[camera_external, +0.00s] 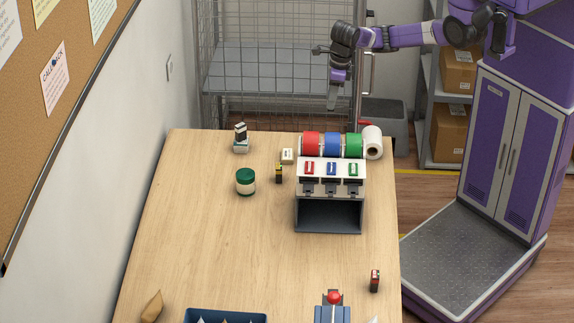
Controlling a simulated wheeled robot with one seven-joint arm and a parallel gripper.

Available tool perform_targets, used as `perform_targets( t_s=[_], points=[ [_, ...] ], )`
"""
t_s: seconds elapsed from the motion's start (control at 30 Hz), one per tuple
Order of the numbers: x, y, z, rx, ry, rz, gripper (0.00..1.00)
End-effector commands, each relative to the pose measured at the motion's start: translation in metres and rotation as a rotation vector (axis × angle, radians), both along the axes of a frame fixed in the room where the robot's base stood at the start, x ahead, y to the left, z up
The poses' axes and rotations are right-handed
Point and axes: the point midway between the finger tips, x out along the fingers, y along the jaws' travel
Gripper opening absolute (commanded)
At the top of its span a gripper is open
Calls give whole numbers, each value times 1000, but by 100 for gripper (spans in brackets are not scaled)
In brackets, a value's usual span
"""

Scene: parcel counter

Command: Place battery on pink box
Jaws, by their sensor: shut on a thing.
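My gripper (332,101) hangs at the end of my raised arm, beyond the far edge of the table and above the red and blue rolls in the picture. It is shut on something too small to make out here. A small upright black and gold block (279,174) that looks like a battery stands on the table, left of the dispenser. A small red and black block (375,281) stands near the right edge; I cannot tell what it is. I cannot make out a pink box.
A white and grey dispenser (331,181) stands with red, blue and green rolls behind it. A green jar (246,182), a small cream box (288,156) and a small stack (240,139) stand left. A blue tray (226,316) is in front. The table's middle is clear.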

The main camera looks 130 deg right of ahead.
Motion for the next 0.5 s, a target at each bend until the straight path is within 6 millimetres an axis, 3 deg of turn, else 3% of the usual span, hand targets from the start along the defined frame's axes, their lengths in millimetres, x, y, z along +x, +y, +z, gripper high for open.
perform_targets(
  t_s=[0.3, 0.5],
  points=[
    [-1, 0, -73, 4, 2, -4, 0],
    [0, 0, -98, 1, 1, -1, 0]
  ],
)
